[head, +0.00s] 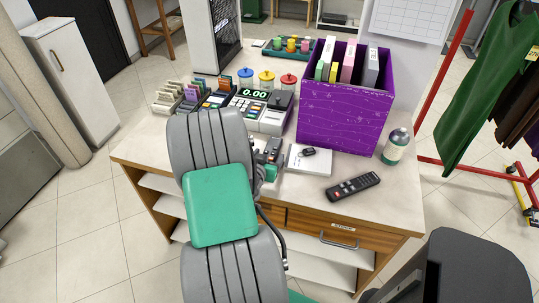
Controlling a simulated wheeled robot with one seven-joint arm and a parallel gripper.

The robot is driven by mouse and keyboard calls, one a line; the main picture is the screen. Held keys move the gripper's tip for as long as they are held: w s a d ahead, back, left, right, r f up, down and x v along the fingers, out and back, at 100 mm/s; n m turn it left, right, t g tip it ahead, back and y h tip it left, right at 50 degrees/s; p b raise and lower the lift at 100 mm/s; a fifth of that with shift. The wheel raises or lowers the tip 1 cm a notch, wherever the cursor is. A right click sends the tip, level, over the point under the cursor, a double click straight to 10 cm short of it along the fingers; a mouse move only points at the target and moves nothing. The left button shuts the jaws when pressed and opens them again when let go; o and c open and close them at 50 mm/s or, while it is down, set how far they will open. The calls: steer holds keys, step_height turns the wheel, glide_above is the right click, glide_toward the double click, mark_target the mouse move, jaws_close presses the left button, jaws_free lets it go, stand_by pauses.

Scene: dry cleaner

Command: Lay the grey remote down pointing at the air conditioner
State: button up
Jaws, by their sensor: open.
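The remote (352,187), dark grey to black with a red button near one end, lies flat on the counter near its front right edge. Its long axis runs from lower left to upper right. No gripper touches it. My gripper (270,152) is to its left, above the counter, partly hidden behind my grey and green arm; it is open, and nothing shows held in it. A tall white unit with a dark grille (226,32) stands behind the counter at the top; I cannot tell for sure if it is the air conditioner.
A purple box (335,118) of files stands behind the remote, a bottle (395,146) to its right. A white pad (309,160) with a small dark object lies left of the remote. A cash register (262,108) and several jars stand further back. Bare counter (385,205) surrounds the remote's right end.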

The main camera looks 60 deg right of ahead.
jaws_close()
stand_by(0.8)
steer(key=shift+r, duration=0.1)
